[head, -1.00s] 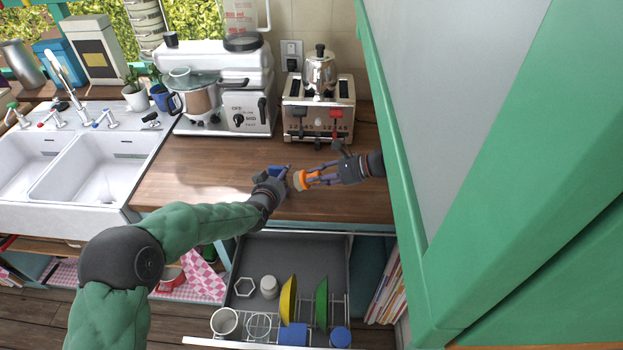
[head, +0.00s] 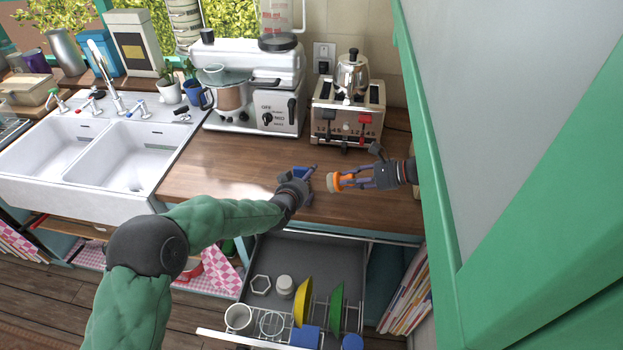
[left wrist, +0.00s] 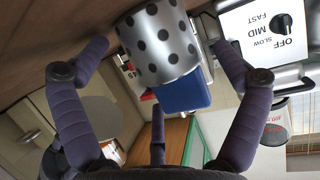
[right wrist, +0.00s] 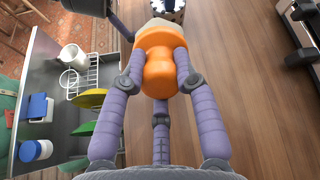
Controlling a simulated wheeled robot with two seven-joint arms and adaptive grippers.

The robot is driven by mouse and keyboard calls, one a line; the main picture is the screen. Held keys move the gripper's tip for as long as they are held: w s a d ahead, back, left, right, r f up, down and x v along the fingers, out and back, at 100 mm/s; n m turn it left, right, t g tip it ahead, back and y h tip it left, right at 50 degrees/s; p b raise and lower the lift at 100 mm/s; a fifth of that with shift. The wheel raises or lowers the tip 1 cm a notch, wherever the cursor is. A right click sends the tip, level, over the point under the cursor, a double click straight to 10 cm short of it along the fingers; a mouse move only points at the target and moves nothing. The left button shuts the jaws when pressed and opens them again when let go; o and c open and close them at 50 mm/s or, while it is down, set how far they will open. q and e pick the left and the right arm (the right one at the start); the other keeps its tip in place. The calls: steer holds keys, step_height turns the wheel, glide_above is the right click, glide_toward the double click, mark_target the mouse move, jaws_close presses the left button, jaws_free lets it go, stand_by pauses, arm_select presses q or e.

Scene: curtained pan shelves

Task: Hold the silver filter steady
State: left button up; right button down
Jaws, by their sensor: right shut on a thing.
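The silver filter (left wrist: 160,45), a cylinder with dark round holes, shows in the left wrist view with a blue block (left wrist: 185,92) at its side. Its edge shows at the top of the right wrist view (right wrist: 166,6). In the head view I cannot make it out; the blue block (head: 300,172) shows by my left gripper (head: 303,180). My left gripper's fingers are spread on both sides of the filter; they look apart from it. My right gripper (head: 345,181) is shut on an orange-handled tool (right wrist: 157,62) with a pale tip pointing toward the filter.
The wooden counter (head: 225,165) is clear around the grippers. A toaster (head: 340,112) with a moka pot (head: 352,72) and a mixer (head: 255,85) stand behind. An open drawer (head: 330,258) with dishes lies below. A green-framed panel (head: 450,220) stands close on the right.

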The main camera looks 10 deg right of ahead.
stand_by(0.3)
arm_select(q)
steer(key=v, duration=1.2)
steer(key=shift+f, duration=0.1)
